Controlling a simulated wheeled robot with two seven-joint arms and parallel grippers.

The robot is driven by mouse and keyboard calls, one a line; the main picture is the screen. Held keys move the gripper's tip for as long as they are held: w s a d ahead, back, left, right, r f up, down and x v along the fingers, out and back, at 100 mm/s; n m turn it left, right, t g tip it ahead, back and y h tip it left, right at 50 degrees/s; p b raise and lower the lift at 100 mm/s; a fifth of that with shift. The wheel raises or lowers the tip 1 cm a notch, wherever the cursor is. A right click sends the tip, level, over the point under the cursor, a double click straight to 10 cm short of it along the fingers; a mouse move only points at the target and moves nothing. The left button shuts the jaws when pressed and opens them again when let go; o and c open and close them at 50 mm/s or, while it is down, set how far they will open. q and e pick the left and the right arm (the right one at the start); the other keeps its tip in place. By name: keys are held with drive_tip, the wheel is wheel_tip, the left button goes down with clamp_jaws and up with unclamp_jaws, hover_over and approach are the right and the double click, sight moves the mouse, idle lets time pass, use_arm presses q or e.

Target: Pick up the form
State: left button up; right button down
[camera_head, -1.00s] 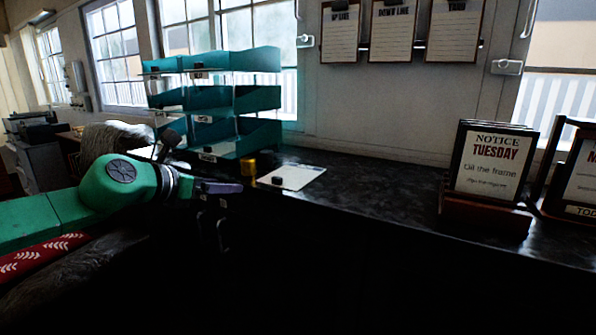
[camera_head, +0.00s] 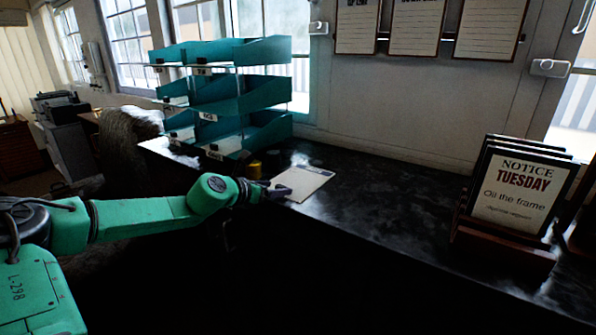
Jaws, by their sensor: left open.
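The form (camera_head: 306,182) is a pale sheet lying flat near the front edge of the dark counter, in front of the teal tray rack. My left arm, green, reaches in from the left. My left gripper (camera_head: 278,191) is at the form's left front edge, overlapping its near-left part in the picture. It is open; whether a finger touches the sheet or lies under it is too small and dark to tell. My right gripper is not in view.
A notice stand (camera_head: 522,195) stands at the right. The dark counter (camera_head: 390,205) between is clear.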

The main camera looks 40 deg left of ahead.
use_arm(q)
drive_tip(key=shift+w+f, duration=0.1)
drive_tip(key=shift+w, duration=0.35)
drive_tip(key=shift+x, duration=0.95)
drive_tip(key=shift+a+f, duration=0.1)
drive_tip(key=shift+a, duration=0.05)
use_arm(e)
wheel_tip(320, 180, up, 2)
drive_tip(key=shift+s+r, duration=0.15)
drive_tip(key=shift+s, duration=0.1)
use_arm(q)
drive_tip(key=shift+s, duration=0.1)
drive_tip(key=shift+c, duration=1.2)
clamp_jaws()
